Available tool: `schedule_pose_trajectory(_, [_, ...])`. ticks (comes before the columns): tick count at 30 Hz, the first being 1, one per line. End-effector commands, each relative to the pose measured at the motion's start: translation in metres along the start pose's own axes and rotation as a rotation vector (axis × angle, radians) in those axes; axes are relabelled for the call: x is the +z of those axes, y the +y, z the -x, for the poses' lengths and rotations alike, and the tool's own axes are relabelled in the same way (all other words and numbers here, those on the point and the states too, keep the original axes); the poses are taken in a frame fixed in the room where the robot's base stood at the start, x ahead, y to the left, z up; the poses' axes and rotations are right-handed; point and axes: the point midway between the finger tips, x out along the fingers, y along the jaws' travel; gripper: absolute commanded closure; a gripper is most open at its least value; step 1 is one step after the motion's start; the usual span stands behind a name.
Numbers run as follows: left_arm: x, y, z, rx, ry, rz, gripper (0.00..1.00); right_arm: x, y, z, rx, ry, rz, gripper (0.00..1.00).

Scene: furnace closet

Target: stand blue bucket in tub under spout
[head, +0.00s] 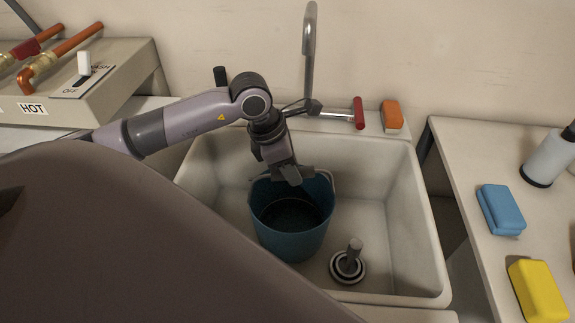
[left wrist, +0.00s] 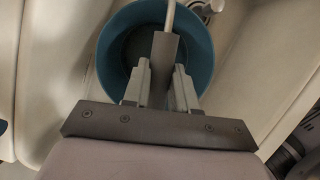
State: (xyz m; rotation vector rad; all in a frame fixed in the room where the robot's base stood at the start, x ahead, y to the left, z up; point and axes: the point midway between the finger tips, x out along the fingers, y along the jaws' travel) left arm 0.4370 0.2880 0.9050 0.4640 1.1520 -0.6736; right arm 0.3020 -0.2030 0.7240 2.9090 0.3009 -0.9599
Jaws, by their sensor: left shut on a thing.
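The blue bucket (head: 290,235) is inside the pale tub (head: 400,240), upright or nearly so, left of the tub's middle. I cannot tell whether its base touches the tub floor. My left gripper (head: 289,180) is at the bucket's top, shut on its handle; the gripper (left wrist: 162,85) and bucket (left wrist: 202,50) also show in the left wrist view. The metal spout (head: 309,40) rises at the tub's back edge, its tip above and behind the bucket. My right gripper is not in view.
A drain plug with an upright post (head: 349,262) stands on the tub floor right of the bucket. A red tap handle (head: 359,113) and orange sponge (head: 391,116) are at the back rim. Blue (head: 501,210) and yellow (head: 538,291) sponges lie on the right counter.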

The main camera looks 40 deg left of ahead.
Motion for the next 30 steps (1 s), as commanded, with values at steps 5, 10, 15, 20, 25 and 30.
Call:
schedule_pose_trajectory(5, [0.006, 0.009, -0.003, 0.001, -0.003, 0.0, 1.0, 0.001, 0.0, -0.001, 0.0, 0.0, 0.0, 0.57])
schedule_pose_trajectory(10, [0.011, 0.018, -0.005, 0.0, -0.002, 0.001, 1.0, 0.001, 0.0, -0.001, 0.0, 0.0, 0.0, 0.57])
schedule_pose_trajectory(15, [0.015, 0.027, -0.008, 0.001, -0.002, 0.001, 1.0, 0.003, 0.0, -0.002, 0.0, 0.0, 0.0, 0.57])
schedule_pose_trajectory(20, [0.02, 0.035, -0.01, 0.001, -0.003, 0.001, 1.0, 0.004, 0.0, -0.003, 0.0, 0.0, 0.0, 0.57])
schedule_pose_trajectory(25, [0.021, 0.042, -0.016, 0.0, -0.001, -0.001, 1.0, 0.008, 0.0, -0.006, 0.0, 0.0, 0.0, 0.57])
schedule_pose_trajectory(30, [0.018, 0.041, -0.024, 0.001, -0.001, 0.0, 1.0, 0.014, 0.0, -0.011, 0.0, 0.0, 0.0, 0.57])
